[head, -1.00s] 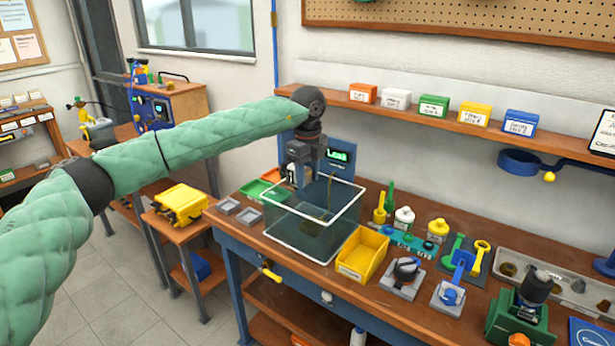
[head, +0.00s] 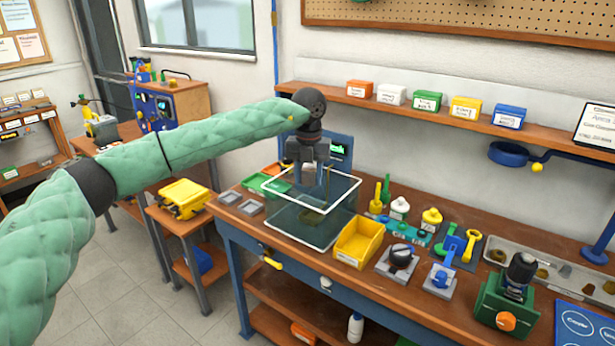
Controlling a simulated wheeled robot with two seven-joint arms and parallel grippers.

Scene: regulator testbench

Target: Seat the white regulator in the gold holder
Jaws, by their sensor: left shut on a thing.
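My left gripper (head: 312,180) points down over the clear tank (head: 281,236), its fingertips around the height of the pale rim. It is shut on a small pale thing that looks like the white regulator (head: 311,173), mostly hidden by the fingers. I cannot tell whether it touches the tank. The gold holder cannot be picked out for certain; a dull gold round piece (head: 497,256) lies in the grey tray at the right. My right gripper is not in view.
A yellow bin (head: 352,258) stands right of the tank, with a grey knob fixture (head: 398,262) beyond it. Coloured bottles stand behind them. A green fixture with an orange knob (head: 506,320) is at the front right. A lit display (head: 338,150) stands behind the tank.

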